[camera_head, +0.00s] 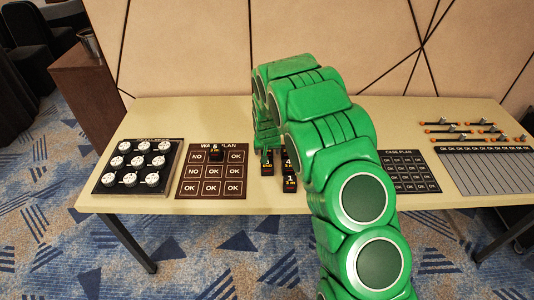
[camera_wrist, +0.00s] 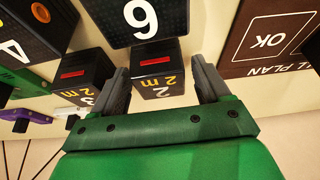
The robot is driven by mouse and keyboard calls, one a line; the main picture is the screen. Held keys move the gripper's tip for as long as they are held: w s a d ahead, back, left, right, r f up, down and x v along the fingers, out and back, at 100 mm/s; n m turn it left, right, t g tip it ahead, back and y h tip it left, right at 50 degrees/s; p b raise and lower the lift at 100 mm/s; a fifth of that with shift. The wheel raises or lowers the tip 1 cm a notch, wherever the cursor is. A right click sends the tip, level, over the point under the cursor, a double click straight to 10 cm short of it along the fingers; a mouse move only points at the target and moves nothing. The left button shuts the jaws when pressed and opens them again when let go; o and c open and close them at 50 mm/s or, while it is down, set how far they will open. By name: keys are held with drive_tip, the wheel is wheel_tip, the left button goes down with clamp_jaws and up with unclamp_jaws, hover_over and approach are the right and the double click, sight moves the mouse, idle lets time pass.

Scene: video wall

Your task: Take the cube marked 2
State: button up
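The cube marked 2 (camera_wrist: 155,60) is black with a red bar and yellow "2 m" lettering in the wrist view. My gripper (camera_wrist: 159,70) is open, with one finger on each side of this cube. A narrow gap shows at the cube's sides; I cannot tell whether either finger touches it.
In the wrist view a cube with a large 6 or 9 (camera_wrist: 143,18) and another cube (camera_wrist: 78,75) crowd close. The wall plan board (camera_head: 208,188) lies left.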

drive_tip(key=c, duration=0.9)
